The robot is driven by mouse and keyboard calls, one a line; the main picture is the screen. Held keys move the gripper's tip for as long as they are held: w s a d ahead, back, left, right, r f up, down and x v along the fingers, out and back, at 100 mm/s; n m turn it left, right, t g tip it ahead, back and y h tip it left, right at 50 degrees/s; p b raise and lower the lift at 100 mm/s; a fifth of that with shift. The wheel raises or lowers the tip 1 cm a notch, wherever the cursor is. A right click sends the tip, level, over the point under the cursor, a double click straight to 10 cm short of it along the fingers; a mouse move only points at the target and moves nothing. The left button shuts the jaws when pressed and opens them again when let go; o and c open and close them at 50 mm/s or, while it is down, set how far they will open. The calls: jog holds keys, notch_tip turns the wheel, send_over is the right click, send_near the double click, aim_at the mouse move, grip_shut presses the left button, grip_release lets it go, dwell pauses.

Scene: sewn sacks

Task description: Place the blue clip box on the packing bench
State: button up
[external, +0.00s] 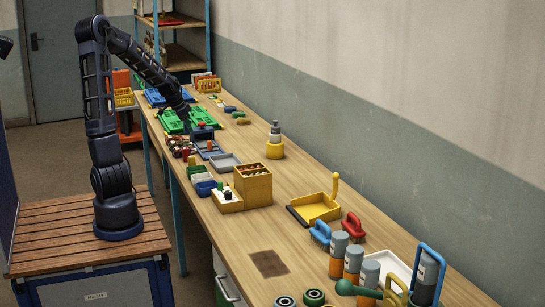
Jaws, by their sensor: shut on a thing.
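The long wooden packing bench (300,222) runs along the wall from the back to the front right. My gripper (194,127) is low over its far part, beside the green trays. It is shut on a small dark blue box, which looks like the blue clip box (204,134). My wrist partly hides the box, and the fingertips are too small to make out. I cannot tell whether the box touches the bench or hangs just above it.
Green trays (171,122), a grey-blue tray (209,150) and small coloured items (181,146) crowd around my gripper. Bare wood lies right of the grey tray (225,162).

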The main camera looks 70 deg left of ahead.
notch_tip(320, 180, down, 16)
jog(key=shift+r, duration=0.1)
dwell(0.5)
jog(key=o, duration=0.9)
jog(key=shift+o, duration=0.2)
jog(key=v, duration=1.2)
jog(key=shift+w, duration=0.1)
jog(key=shift+d, duration=0.1)
